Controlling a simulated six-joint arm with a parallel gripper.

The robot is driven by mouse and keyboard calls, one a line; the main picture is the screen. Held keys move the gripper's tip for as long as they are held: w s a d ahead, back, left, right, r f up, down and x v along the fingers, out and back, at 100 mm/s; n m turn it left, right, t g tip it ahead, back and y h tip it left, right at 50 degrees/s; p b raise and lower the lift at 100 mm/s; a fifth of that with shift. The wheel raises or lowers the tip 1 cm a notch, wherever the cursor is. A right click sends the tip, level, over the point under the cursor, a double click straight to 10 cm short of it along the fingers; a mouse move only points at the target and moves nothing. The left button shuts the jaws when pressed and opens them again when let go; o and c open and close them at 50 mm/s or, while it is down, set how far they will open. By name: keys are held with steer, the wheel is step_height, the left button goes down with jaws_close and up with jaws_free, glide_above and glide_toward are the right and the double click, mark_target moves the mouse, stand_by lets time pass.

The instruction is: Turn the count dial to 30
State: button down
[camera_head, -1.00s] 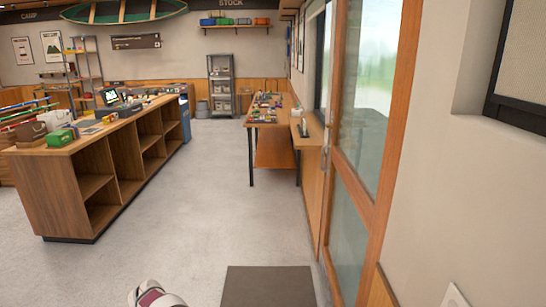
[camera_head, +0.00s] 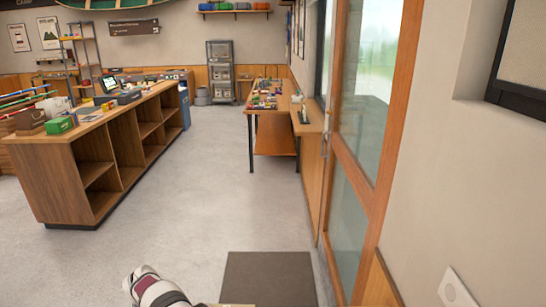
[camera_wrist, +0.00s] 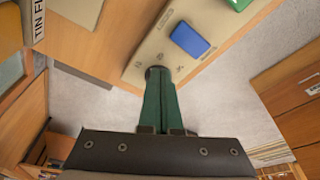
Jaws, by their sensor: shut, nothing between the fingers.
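My gripper (camera_wrist: 158,84) shows in the wrist view with its dark green fingers together and empty. A dark round piece (camera_wrist: 154,72) is right at the fingertips, partly covered by them. It sits at the edge of a beige panel (camera_wrist: 145,60) with small dark markings. I cannot tell for sure whether this piece is the count dial, whether the fingers touch it, or what it is set to. No number 30 is readable. In the head view the gripper is out of sight; only part of my arm shows at the bottom.
A blue block (camera_wrist: 190,39) lies on the beige panel. In the head view, a wooden counter (camera_head: 65,190) stands left, a table (camera_head: 262,118) ahead, and a wood-framed glass door (camera_head: 362,170) right. A dark mat (camera_head: 268,275) lies below. The floor between counter and table is clear.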

steer(key=shift+s+a, duration=0.1)
steer(key=shift+a, duration=0.25)
stand_by(0.3)
steer(key=shift+s, duration=0.35)
steer(key=w+v, duration=0.1)
steer(key=v, duration=0.5)
steer(key=shift+a, duration=0.3)
steer(key=shift+w+d+r, duration=0.1)
steer(key=shift+r, duration=0.05)
